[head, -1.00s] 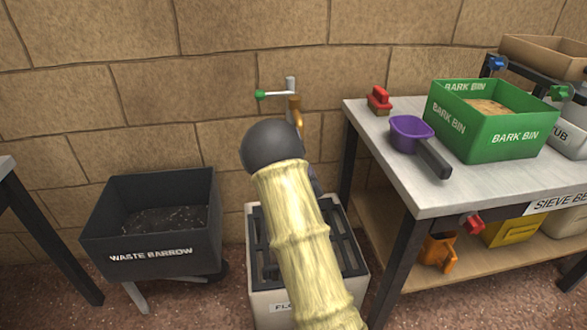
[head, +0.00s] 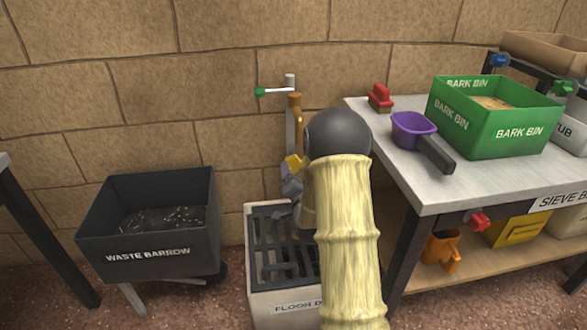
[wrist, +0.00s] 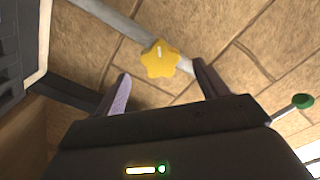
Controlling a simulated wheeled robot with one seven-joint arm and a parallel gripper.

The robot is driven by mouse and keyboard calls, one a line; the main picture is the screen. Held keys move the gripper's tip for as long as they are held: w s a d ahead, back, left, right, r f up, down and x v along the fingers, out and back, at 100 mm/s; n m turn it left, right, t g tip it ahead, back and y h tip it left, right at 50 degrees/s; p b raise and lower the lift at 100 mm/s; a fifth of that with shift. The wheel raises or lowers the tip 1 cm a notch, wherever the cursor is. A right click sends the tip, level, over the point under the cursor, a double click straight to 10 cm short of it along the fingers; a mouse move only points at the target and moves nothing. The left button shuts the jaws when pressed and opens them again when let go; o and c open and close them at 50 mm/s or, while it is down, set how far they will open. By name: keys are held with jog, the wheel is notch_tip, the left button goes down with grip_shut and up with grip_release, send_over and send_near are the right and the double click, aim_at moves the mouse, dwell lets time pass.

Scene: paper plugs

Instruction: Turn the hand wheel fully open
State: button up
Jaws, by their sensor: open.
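The hand wheel is a small yellow star-shaped knob (wrist: 158,60) on a grey pipe against the wall in the wrist view. In the head view the yellow wheel (head: 293,163) shows partly, low on the pipe, beside my arm. My gripper (wrist: 161,70) is open, with one finger on each side of the wheel in the wrist picture. I cannot tell whether the fingers reach around it or stop short of it. No finger visibly touches it. In the head view my gripper (head: 291,186) is partly hidden by my arm.
A green-tipped lever (head: 273,91) tops the pipe. A floor drain (head: 268,300) with a dark grate stands below. The waste barrow (head: 150,240) is at left. At right, the bench (head: 400,170) holds a green bark bin (head: 500,125), purple scoop (head: 412,128) and red-handled brush (head: 380,98).

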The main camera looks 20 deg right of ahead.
aim_at(294, 166)
jog(key=m, duration=0.8)
jog(key=shift+p, duration=0.3)
jog(key=shift+w, duration=0.1)
jog(key=shift+p+x, duration=0.3)
jog(key=shift+x, duration=1.6)
jog(key=c, duration=1)
jog(key=shift+o, duration=0.2)
